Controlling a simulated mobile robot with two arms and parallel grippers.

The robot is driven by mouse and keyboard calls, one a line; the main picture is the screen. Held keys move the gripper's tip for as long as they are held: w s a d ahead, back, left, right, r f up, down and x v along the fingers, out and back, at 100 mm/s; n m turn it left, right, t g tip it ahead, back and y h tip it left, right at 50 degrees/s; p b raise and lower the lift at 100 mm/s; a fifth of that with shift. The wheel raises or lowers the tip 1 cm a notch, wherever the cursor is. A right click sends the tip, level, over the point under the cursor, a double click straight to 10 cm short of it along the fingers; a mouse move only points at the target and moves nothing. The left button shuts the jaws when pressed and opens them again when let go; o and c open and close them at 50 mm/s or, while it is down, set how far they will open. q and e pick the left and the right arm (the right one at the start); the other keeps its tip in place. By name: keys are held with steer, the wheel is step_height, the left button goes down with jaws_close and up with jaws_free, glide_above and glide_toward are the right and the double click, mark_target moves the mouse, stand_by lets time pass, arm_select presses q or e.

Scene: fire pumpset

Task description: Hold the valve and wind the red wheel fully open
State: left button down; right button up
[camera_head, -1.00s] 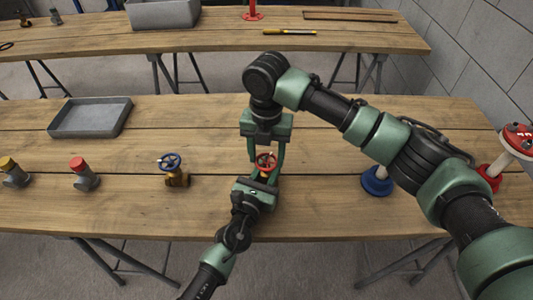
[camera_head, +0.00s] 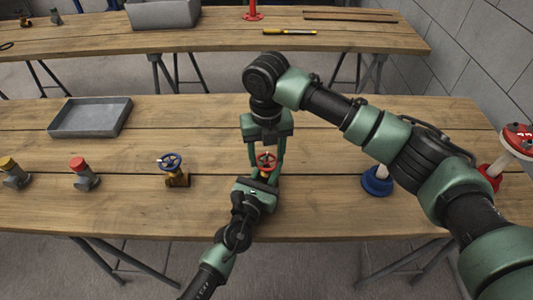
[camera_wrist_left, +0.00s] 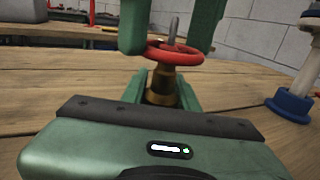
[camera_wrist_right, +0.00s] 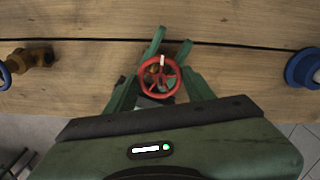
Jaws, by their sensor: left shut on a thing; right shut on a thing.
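The valve has a brass body (camera_wrist_left: 160,88) and a red wheel (camera_head: 266,160) with a pale handle peg; it stands upright near the table's front middle. The wheel also shows in the right wrist view (camera_wrist_right: 159,75). My left gripper (camera_head: 264,178) comes from the front and is shut on the brass body, below the wheel. My right gripper (camera_head: 267,158) points down from above and is shut on the red wheel, one finger on each side of its rim. The fingers partly hide the valve in the head view.
A blue-wheeled brass valve (camera_head: 174,170) stands to the left, with red-capped (camera_head: 84,174) and yellow-capped (camera_head: 14,173) fittings beyond. A grey tray (camera_head: 90,118) lies at the back left. A blue-based post (camera_head: 377,182) and a red-based post (camera_head: 490,178) stand right.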

arm_select(q)
steer(key=shift+a+f, duration=0.15)
steer(key=shift+f, duration=0.05)
arm_select(e)
steer(key=shift+s, duration=0.1)
steer(key=o, duration=1.4)
steer(key=shift+c, duration=0.2)
step_height(320, 180, up, 12)
arm_select(q)
steer(key=c, duration=1)
jaws_free()
steer(key=shift+r, duration=0.15)
